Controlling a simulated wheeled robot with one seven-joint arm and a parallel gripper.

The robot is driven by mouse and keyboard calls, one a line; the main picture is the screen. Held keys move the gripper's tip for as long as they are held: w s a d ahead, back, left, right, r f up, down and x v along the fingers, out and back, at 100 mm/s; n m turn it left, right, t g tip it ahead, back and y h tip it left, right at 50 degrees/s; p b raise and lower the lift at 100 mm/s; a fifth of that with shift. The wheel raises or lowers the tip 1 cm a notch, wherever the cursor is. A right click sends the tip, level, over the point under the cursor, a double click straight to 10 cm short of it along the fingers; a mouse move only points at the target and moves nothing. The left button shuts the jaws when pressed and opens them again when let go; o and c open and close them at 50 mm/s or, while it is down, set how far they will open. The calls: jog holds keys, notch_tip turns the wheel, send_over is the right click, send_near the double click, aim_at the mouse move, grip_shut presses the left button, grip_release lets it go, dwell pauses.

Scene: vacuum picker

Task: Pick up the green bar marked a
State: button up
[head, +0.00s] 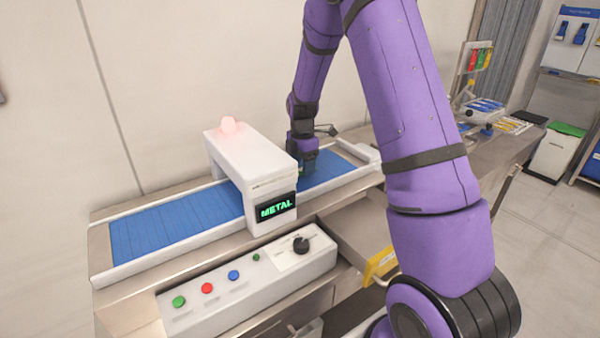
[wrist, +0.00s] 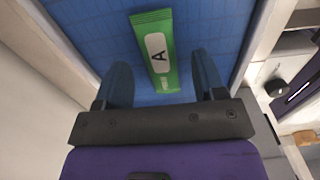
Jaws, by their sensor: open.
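The green bar marked A (wrist: 157,50) lies on the blue conveyor belt (wrist: 84,20) in the wrist view. It has a white label with a black A, and its near end sits between the two blue fingers. My gripper (wrist: 162,80) is open, with one finger on each side of the bar and visible gaps between. In the head view my gripper (head: 302,165) is low over the belt, just right of the white metal detector arch (head: 250,165). The bar cannot be made out clearly there.
The detector's screen (head: 277,207) reads METAL, and a red lamp (head: 229,125) glows on top. A control box (head: 247,280) with coloured buttons stands in front of the belt. An open drawer (head: 352,225) juts out at the right. Pale rails edge the belt.

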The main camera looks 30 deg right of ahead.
jog(key=shift+f, duration=0.6)
jog(key=shift+c, duration=0.5)
jog(key=c, duration=1)
jog(key=shift+r, duration=0.1)
